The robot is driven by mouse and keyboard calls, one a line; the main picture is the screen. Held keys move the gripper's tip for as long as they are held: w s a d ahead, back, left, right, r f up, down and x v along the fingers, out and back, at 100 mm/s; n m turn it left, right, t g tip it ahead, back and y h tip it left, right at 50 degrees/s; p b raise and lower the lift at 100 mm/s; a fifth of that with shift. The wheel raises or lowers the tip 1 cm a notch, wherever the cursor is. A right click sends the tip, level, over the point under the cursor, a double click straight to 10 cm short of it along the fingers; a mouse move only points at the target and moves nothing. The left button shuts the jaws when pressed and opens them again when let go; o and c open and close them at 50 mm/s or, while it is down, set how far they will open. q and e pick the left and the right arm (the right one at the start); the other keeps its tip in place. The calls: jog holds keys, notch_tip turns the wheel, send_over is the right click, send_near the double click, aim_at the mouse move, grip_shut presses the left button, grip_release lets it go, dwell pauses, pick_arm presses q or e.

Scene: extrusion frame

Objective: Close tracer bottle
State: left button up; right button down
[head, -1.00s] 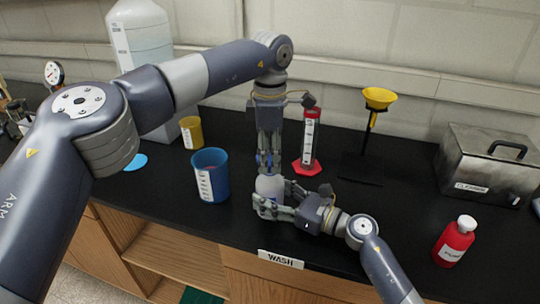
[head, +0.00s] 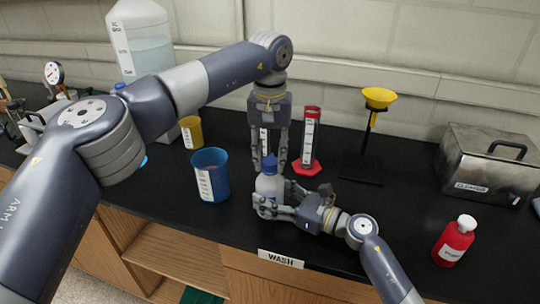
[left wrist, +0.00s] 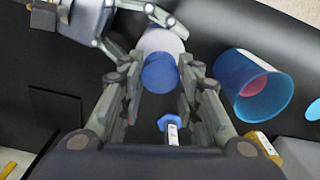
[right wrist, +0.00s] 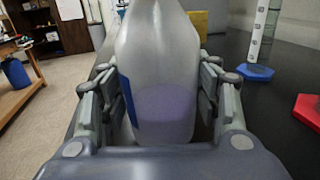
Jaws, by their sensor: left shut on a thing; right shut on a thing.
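The tracer bottle (head: 269,186) is translucent white with a blue cap (head: 269,162) on top, upright near the counter's front edge. My left gripper (head: 270,166) points straight down over it and is shut on the cap, a fingertip on either side. In the left wrist view the cap (left wrist: 160,72) shows between the fingers, with the white bottle body beyond. My right gripper (head: 271,205) reaches in from the right and is shut on the bottle's body. In the right wrist view the body (right wrist: 160,85) fills the space between the fingers; the cap is out of sight.
A blue beaker (head: 210,175) with pinkish contents stands left of the bottle. A red-based cylinder (head: 309,140) stands behind right; a blue-based cylinder (right wrist: 257,40) is close by. A yellow funnel (head: 379,97), red bottle (head: 455,241) and metal box (head: 490,165) stand right. A WASH label (head: 281,259) marks the front edge.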

pick_arm(q)
jog(key=m, duration=0.6)
jog(key=o, duration=0.6)
jog(key=shift+o, duration=0.2)
jog(key=shift+c, duration=0.2)
